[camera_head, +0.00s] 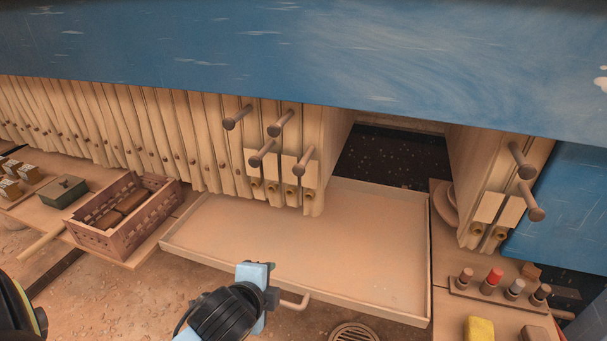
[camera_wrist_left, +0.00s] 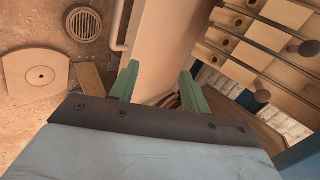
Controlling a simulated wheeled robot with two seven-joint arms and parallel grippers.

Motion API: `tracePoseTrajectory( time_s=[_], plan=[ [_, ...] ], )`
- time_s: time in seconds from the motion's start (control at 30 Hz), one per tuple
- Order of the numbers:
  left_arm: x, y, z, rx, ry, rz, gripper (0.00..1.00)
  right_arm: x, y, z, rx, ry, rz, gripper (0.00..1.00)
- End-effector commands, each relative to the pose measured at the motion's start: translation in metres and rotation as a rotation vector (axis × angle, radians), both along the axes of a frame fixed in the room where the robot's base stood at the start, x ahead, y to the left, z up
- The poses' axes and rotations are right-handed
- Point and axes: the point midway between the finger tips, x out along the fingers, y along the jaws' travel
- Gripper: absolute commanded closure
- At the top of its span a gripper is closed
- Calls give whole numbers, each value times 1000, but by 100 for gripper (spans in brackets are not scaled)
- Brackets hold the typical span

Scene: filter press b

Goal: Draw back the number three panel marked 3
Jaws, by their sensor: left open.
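The upright cream press panels hang in a row under the blue beam. A left group (camera_head: 312,195) carries several brown handle pegs (camera_head: 304,160) and pale blank-looking tags (camera_head: 292,168); a right group (camera_head: 477,190) has two pegs (camera_head: 530,200) and tags. No number is legible, so I cannot tell which panel is marked 3. My left gripper (camera_head: 270,282) is below the panels, over the tray's front edge, apart from every peg. In the left wrist view its green fingers (camera_wrist_left: 157,86) are open and empty, with pegs (camera_wrist_left: 309,48) off to the right. My right gripper is not in view.
A shallow cream tray (camera_head: 300,240) with a front handle (camera_head: 295,304) lies under the panels. A dark gap (camera_head: 395,160) separates the two groups. A brown crate (camera_head: 115,235) stands left; a rack of coloured-top pegs (camera_head: 492,284) and yellow block (camera_head: 479,328) stand right.

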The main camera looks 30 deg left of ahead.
Motion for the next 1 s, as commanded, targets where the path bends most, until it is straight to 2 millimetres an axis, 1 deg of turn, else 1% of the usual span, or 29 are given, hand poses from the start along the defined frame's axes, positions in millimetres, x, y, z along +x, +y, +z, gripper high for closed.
tracePoseTrajectory(
  time_s=[0.03,0.1,0.17,0.2,0.27,0.3,0.4,0.5,0.6,0.67,0.73,0.87,1.0],
  plan=[
    [13,6,10,109,-33,-66,53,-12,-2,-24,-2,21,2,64],
    [30,13,25,282,-74,-163,53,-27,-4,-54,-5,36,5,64],
    [43,18,39,435,-101,-238,53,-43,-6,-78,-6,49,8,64],
    [52,21,49,542,-120,-286,53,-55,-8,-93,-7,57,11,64],
    [64,25,63,703,-141,-350,53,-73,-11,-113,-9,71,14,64],
    [71,27,73,809,-151,-389,53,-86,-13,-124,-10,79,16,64],
    [86,30,95,1056,-168,-466,53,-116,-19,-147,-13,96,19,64],
    [96,31,112,1259,-171,-517,53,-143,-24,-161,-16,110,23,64],
    [103,31,124,1402,-169,-548,53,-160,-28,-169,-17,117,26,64],
    [105,31,128,1456,-166,-558,53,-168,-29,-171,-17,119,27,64],
    [108,31,131,1496,-164,-565,53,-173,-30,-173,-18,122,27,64],
    [117,33,133,1516,-163,-568,53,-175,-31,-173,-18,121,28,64],
    [139,38,134,1513,-164,-565,53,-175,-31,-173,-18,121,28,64]
  ],
)
